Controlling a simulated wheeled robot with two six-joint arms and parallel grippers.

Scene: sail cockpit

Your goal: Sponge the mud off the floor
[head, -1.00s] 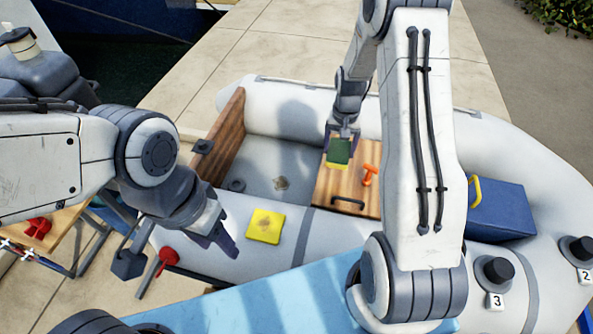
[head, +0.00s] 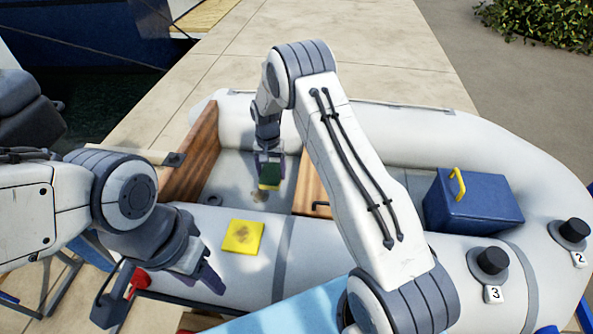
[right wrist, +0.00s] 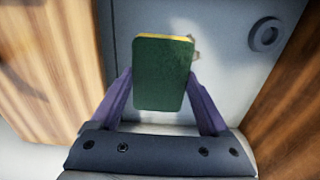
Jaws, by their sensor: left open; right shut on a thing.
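My right gripper (head: 270,160) is shut on a sponge (head: 269,176) with a green face and a yellow layer. It holds the sponge over the boat's grey floor, just above or at the mud (head: 259,195); I cannot tell whether they touch. The mud is a small brown patch. In the right wrist view the sponge (right wrist: 163,75) hides most of it, and only a brownish edge (right wrist: 196,50) shows beside the sponge. My left gripper (head: 207,275) is open and empty, near the boat's near side tube.
A yellow cloth (head: 243,237) with a brown smudge lies on the near tube. A wooden board (head: 195,150) stands left of the floor, and a wooden seat (head: 309,190) lies right of it. A dark ring (head: 211,198) is on the floor. A blue box (head: 470,205) stands right.

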